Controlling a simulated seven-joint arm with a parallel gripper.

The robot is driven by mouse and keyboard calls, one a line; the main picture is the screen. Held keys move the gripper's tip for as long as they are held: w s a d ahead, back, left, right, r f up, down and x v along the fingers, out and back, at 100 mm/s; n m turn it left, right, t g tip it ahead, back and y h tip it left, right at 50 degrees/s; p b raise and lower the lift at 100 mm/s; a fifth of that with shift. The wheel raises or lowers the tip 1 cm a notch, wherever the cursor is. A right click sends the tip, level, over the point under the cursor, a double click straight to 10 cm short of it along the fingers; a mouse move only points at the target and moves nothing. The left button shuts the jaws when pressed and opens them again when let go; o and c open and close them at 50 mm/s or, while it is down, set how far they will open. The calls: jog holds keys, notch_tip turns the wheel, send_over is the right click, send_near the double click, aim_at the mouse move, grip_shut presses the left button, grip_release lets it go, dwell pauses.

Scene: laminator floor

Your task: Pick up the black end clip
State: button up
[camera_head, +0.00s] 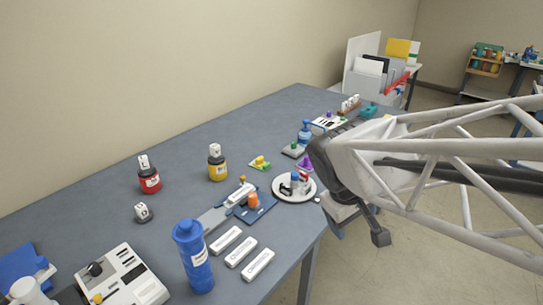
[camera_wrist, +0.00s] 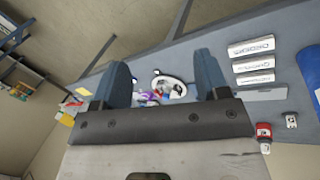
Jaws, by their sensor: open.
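I cannot single out the black end clip for certain. A small dark piece (camera_head: 285,190) sits among blue, red and white pieces on the round white plate (camera_head: 283,199) near the table's right edge; it is too small to identify. The plate also shows between my fingers in the wrist view (camera_wrist: 184,83), farther off. My gripper (camera_wrist: 165,82) is open, its two blue-grey fingers wide apart with nothing between them. In the head view my gripper (camera_head: 358,234) hangs just right of the plate, beyond the table edge. My arm hides part of the table's far right.
The grey table (camera_head: 110,215) holds a red jar (camera_head: 149,180), a yellow jar (camera_head: 217,170), a tall blue cylinder (camera_head: 194,262), several white labelled boxes (camera_head: 241,252) and a white device (camera_head: 130,280). A blue bottle (camera_head: 305,134) stands beyond the plate. The table's back left is clear.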

jog(key=w+f+n+h, duration=0.4)
jog(key=w+n, duration=0.2)
jog(key=w, duration=0.3)
jog(key=n+t+h, duration=0.2)
jog(key=n+t, duration=0.6)
jog(key=n, duration=0.9)
send_near(286, 186)
jog(key=shift+v, duration=0.95)
jog(key=shift+a+f, duration=0.1)
jog(key=shift+f, duration=0.1)
jog(key=shift+x, duration=3)
jog(key=shift+r+x, duration=0.2)
jog(key=shift+x, duration=2.75)
